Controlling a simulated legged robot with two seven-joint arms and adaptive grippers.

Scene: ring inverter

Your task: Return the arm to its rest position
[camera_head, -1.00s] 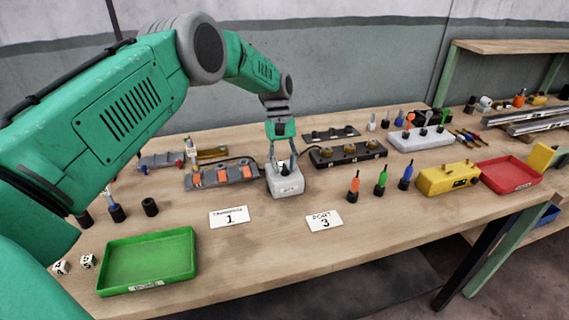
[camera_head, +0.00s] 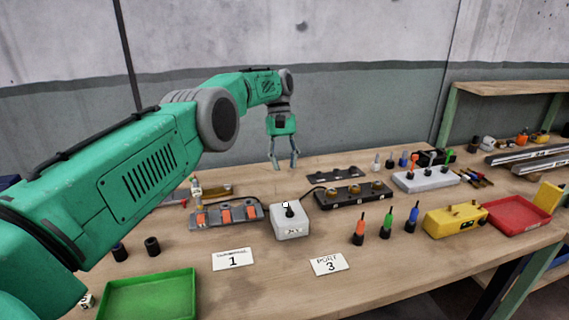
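My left arm comes in from the left, and its green and grey gripper (camera_head: 284,165) hangs above the back part of the workbench (camera_head: 200,275). Its two fingers point down and are spread, with nothing between them. A white box (camera_head: 290,228) with a black knob or plug on top and a cable stands in front of and below the gripper, apart from it. My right gripper is not in view.
Behind and right of the box are a black board with round brass-coloured parts (camera_head: 353,195) and a white block (camera_head: 426,180). A board with orange parts (camera_head: 226,214) stands left. A green tray (camera_head: 150,296), a yellow box (camera_head: 455,219) and a red tray (camera_head: 516,214) lie around.

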